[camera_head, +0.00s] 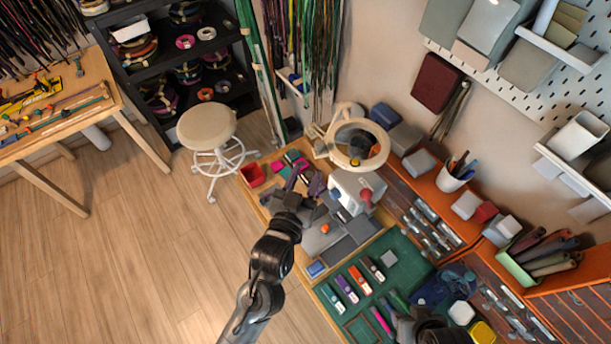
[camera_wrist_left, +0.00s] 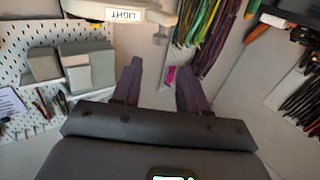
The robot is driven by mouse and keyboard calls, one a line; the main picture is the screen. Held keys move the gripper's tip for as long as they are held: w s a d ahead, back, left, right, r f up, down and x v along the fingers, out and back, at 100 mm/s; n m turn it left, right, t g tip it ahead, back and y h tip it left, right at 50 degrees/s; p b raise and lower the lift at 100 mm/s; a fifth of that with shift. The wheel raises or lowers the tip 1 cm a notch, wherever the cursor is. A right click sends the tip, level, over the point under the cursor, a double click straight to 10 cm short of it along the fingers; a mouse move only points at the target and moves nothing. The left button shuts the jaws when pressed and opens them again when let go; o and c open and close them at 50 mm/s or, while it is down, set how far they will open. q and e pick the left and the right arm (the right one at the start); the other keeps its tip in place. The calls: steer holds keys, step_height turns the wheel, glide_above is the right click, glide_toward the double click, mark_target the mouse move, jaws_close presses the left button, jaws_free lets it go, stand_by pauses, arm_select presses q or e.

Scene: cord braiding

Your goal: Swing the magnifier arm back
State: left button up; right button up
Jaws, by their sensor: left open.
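The magnifier (camera_head: 382,150) is a cream ring with a pale arm, over the bench's back part beside a white box-shaped device. A cream part labelled LIGHT, likely the magnifier's (camera_wrist_left: 105,12), crosses the top of the left wrist view. My left gripper (camera_head: 304,180) is left of and nearer than the ring, apart from it. Its two purple-grey fingers stand apart with nothing between them in the left wrist view (camera_wrist_left: 158,82). A dark part at the bottom edge of the head view seems to be my right gripper (camera_head: 428,326); its fingers cannot be made out.
The white device (camera_head: 350,190) stands close to my left gripper. A red bin (camera_head: 253,174) sits at the bench's left corner. A green mat (camera_head: 352,315) carries several small tools. A round stool (camera_head: 207,126) stands left of the bench. Hanging cords (camera_head: 305,45) are behind.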

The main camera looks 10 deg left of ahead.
arm_select(q)
steer(key=shift+n, duration=0.4)
steer(key=c, duration=0.5)
steer(key=shift+s+d+r+n+t+h, duration=0.15)
steer(key=shift+s+d+r+n+h, duration=0.05)
steer(key=shift+d+r+h, duration=0.35)
steer(key=shift+s+d+r+n+t+h, duration=0.15)
steer(key=shift+d+r+n+h, duration=0.05)
steer(key=shift+d+r+h, duration=0.35)
jaws_close()
steer(key=m+g+h+b, duration=0.5)
steer(key=m+h+b, duration=0.1)
steer(key=m+h, duration=0.15)
glide_toward(337, 160)
steer(key=shift+m+y, duration=0.25)
steer(key=shift+m, duration=0.1)
steer(key=x, duration=0.5)
steer(key=shift+d+r+p, duration=0.15)
steer(key=shift+r+p, duration=0.15)
steer(key=shift+p, duration=0.1)
steer(key=shift+x, duration=0.8)
